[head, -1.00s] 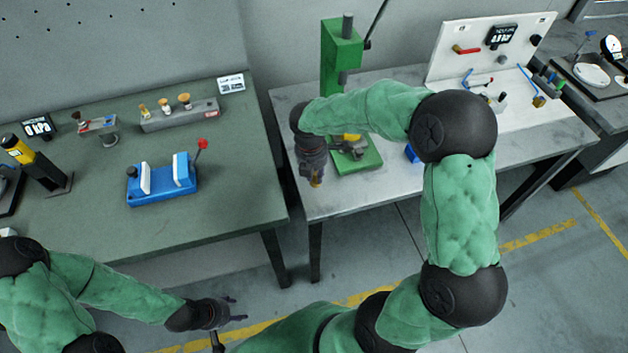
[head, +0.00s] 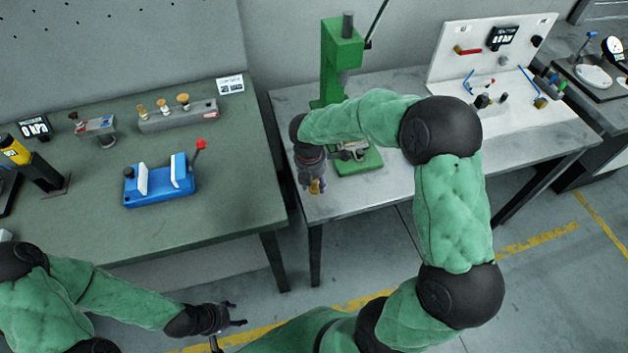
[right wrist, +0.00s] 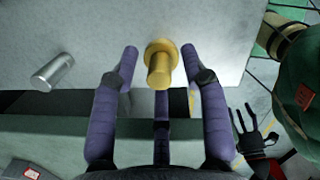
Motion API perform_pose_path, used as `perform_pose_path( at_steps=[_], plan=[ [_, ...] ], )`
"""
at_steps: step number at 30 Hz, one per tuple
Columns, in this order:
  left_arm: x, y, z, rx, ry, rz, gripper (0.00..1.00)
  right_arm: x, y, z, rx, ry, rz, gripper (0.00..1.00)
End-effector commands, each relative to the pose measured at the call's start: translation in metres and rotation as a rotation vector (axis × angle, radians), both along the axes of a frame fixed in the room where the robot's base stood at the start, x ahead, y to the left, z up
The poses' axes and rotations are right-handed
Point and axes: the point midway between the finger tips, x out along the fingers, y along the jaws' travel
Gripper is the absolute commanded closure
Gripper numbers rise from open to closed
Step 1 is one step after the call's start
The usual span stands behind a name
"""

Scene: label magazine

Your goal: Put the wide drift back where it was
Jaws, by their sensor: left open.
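A golden flanged piece, which looks like the wide drift (right wrist: 160,66), is upright between the purple fingers of my right gripper (right wrist: 158,60), its broad end away from the palm. My left gripper (head: 238,315) is open and empty, low in front of the benches.
A green press (head: 342,50) stands behind my right gripper, its base partly hidden by my arm. A silver cylinder (right wrist: 52,72) stands on the grey table. A blue vise (head: 160,185) stands in front of the rack. A gap separates the green bench (head: 220,215) from the grey table (head: 385,190).

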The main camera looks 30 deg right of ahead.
Motion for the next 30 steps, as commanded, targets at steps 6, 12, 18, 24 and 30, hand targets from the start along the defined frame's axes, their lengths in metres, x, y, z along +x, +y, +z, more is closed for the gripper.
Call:
perform_pose_path(
  at_steps=[6,12,18,24,30],
  plan=[
    [0.0,0.0,0.001,0.0,0.0,0.0,0.45,0.0,0.0,0.003,0.0,-0.001,0.0,0.55],
    [0.0,0.0,0.01,0.0,0.0,0.0,0.45,0.0,0.003,0.028,0.0,-0.003,0.0,0.55],
    [0.0,0.0,0.023,0.0,0.0,0.0,0.45,-0.001,0.007,0.07,0.0,-0.004,0.001,0.55],
    [0.0,0.0,0.032,0.0,0.0,0.0,0.45,-0.002,0.011,0.103,0.0,-0.003,0.001,0.55],
    [0.0,0.0,0.035,0.0,0.0,0.0,0.45,-0.003,0.013,0.12,0.0,-0.001,0.0,0.55]
  ],
)
